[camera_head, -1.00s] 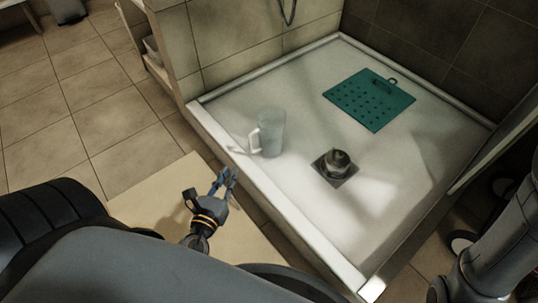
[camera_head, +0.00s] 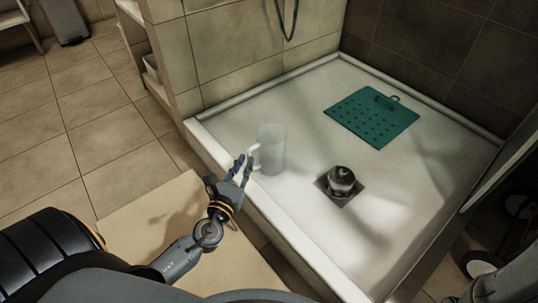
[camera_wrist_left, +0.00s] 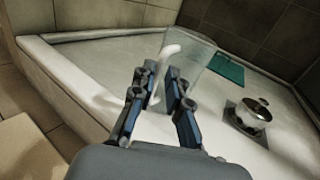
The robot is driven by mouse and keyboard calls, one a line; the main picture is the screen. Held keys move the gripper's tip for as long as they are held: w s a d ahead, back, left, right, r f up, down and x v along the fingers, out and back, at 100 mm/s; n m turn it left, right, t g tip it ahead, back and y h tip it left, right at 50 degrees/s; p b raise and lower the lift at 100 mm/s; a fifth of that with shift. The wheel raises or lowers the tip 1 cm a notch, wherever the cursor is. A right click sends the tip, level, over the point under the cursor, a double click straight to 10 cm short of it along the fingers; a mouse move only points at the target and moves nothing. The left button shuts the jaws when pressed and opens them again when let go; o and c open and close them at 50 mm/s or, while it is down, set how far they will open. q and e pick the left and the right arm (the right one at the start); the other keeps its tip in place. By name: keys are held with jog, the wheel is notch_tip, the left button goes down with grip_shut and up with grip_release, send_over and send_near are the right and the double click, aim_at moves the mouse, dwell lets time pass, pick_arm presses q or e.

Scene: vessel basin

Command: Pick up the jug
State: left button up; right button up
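The jug (camera_head: 272,148) is clear, tall and stands upright in the white shower basin near its left edge, with a white handle on its left side. My left gripper (camera_head: 243,166) is beside the handle, at the basin's rim. In the left wrist view the jug (camera_wrist_left: 190,62) stands just beyond the fingers, and the handle shows between the two fingertips of the gripper (camera_wrist_left: 162,80). The fingers are apart. I cannot tell whether they touch the handle. My right gripper is not in view.
The white basin (camera_head: 225,110) has a raised rim. A metal pot (camera_head: 341,181) sits on the drain to the right of the jug. A green perforated mat (camera_head: 372,117) lies farther back. A beige mat (camera_head: 150,225) lies on the tiled floor outside.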

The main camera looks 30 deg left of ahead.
aim_at(248, 157)
pick_arm(q)
jog(key=shift+w+a+f, duration=0.1)
jog(key=shift+w+a, duration=0.1)
jog(key=shift+w, duration=0.8)
jog(key=shift+w+a+f, duration=0.1)
jog(key=shift+w+a, duration=0.1)
jog(key=shift+w, duration=0.75)
grip_shut()
jog(key=shift+r, duration=0.15)
